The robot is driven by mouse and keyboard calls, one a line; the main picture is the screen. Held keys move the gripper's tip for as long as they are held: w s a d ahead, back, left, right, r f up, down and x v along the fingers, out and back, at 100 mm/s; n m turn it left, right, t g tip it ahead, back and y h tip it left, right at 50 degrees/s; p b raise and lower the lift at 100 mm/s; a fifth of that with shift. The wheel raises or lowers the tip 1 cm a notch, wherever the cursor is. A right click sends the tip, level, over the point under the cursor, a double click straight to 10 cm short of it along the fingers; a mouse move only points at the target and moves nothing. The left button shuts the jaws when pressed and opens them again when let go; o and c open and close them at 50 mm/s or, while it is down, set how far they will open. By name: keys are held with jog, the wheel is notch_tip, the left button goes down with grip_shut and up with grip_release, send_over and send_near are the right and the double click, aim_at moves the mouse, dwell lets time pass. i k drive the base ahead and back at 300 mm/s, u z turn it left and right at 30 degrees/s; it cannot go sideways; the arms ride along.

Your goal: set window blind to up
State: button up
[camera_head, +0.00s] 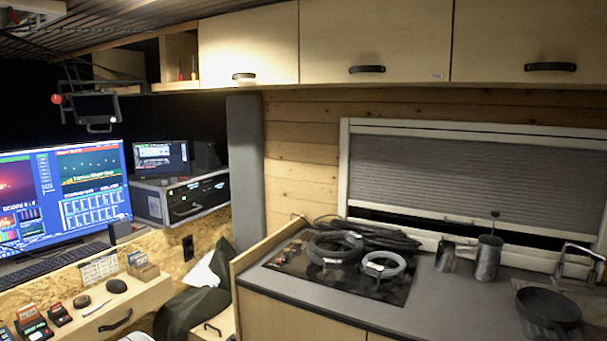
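The window blind (450,180) is a grey pleated sheet in a white window frame (344,170) on the wood-panelled wall at the right. It covers most of the window. A pale bar runs along its lower edge, and a dark strip of window shows below that bar. The pots on the counter hide part of the window frame's bottom. My gripper is not in view.
A grey counter (423,290) stands below the window. Coiled cables (335,248), a metal pot (486,258), a smaller cup (445,256), a dark pan (547,306) and a tap (580,252) occupy it. Wooden cupboards (373,40) hang above. A desk with screens is at left.

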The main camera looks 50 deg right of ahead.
aim_at(560, 192)
jog(key=z, duration=2.95)
jog(key=k, duration=0.3)
jog(key=u, duration=0.7)
jog(key=i, duration=1.4)
jog(key=z, duration=0.5)
